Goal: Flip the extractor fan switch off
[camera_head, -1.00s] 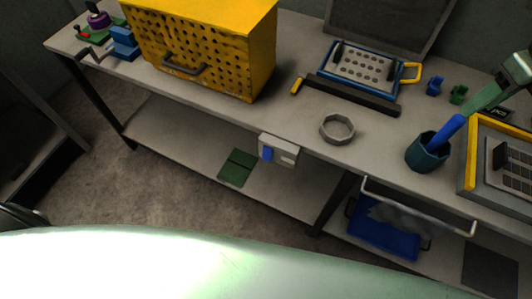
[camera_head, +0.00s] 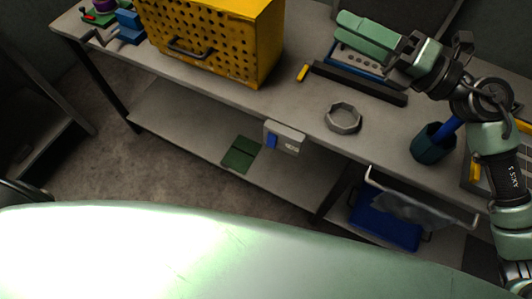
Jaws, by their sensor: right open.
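A small white switch box (camera_head: 289,144) with a blue rocker (camera_head: 271,140) on its left part is mounted at the front edge of the bench. I take it for the extractor fan switch; the rocker's exact position is too small to tell. My right gripper (camera_head: 340,30) is open and empty, with its two green fingers pointing left above the back of the bench. It is up and to the right of the switch box, well apart from it, and covers part of a blue-framed tray. My left gripper is not in view.
A yellow perforated box (camera_head: 205,40) stands on the bench to the left. A grey ring (camera_head: 343,118), a dark bar (camera_head: 360,83) and a dark teal cup (camera_head: 432,146) lie or stand to the right. The space in front of the switch box is clear.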

